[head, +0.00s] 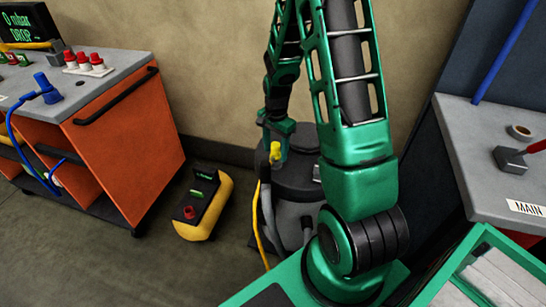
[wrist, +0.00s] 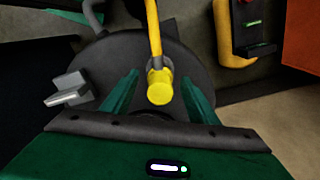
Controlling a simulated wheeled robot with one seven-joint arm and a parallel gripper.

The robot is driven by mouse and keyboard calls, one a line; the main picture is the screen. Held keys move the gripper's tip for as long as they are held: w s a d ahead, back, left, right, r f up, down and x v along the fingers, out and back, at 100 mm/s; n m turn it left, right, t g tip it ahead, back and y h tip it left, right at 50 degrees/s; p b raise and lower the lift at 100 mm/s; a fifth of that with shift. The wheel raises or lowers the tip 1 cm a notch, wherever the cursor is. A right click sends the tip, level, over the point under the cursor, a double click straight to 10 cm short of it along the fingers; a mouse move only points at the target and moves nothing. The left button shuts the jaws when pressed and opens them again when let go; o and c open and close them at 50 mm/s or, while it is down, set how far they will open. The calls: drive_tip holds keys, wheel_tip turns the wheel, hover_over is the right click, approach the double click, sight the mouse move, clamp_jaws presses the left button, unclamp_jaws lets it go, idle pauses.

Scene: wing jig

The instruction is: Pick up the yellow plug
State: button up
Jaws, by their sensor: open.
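The yellow plug (wrist: 160,88) is at the middle of the wrist view, with a grey collar and a yellow hose (wrist: 152,25) running away from it. It also shows in the head view (head: 275,152), small, above the round dark drum (head: 297,170). My gripper (wrist: 160,77) is open. Its two green fingers stand on either side of the plug, with a visible gap on each side. In the head view my gripper (head: 277,160) points down at the drum and partly overlaps the plug. Whether the plug is seated in the drum cannot be told.
A grey lever or fitting (wrist: 68,90) sits on the drum's left in the wrist view. A yellow and black box (head: 203,205) lies on the floor. An orange cart (head: 130,135) stands left, a grey bench (head: 470,150) right. Floor between cart and drum is partly clear.

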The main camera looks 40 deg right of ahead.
drive_tip(key=c, duration=1.1)
drive_tip(key=shift+r, duration=0.1)
drive_tip(key=shift+r, duration=6.45)
